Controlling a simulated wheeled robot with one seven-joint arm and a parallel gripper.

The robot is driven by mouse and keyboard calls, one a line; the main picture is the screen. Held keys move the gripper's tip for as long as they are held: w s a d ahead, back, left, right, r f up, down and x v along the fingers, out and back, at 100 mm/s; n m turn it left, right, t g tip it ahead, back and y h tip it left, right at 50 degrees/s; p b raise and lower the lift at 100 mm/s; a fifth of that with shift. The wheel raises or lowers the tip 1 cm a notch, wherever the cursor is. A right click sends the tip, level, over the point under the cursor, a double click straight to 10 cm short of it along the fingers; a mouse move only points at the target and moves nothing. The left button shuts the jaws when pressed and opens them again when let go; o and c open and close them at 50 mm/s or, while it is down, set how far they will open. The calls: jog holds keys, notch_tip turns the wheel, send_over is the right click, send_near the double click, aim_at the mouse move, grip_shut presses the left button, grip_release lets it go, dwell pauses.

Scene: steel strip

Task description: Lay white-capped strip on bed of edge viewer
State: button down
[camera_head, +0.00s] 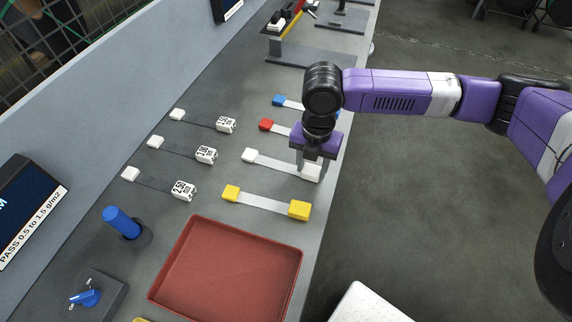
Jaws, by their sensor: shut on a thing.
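The white-capped strip (280,163) lies across the bench, between the red-capped and yellow-capped strips. Its left white cap (250,155) is in clear view. My gripper (312,164) points down at its right white cap (310,174) and is shut on it, the fingers hiding part of that cap. The strip looks level and at or very near the bench top; I cannot tell if it is lifted. I cannot single out the edge viewer for sure; a grey stand with a flat plate (310,58) stands at the far end of the bench.
A yellow-capped strip (265,202) lies nearer, a red-capped strip (266,125) and a blue-capped one (279,100) farther off. Several thin wires with white numbered blocks (206,155) lie to the left. A red tray (230,275), blue-handled tool (121,221) and blue-knobbed box (88,298) are near.

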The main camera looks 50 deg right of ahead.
jog(key=shift+r+p, duration=2)
jog(key=shift+r, duration=0.6)
jog(key=shift+f, duration=0.1)
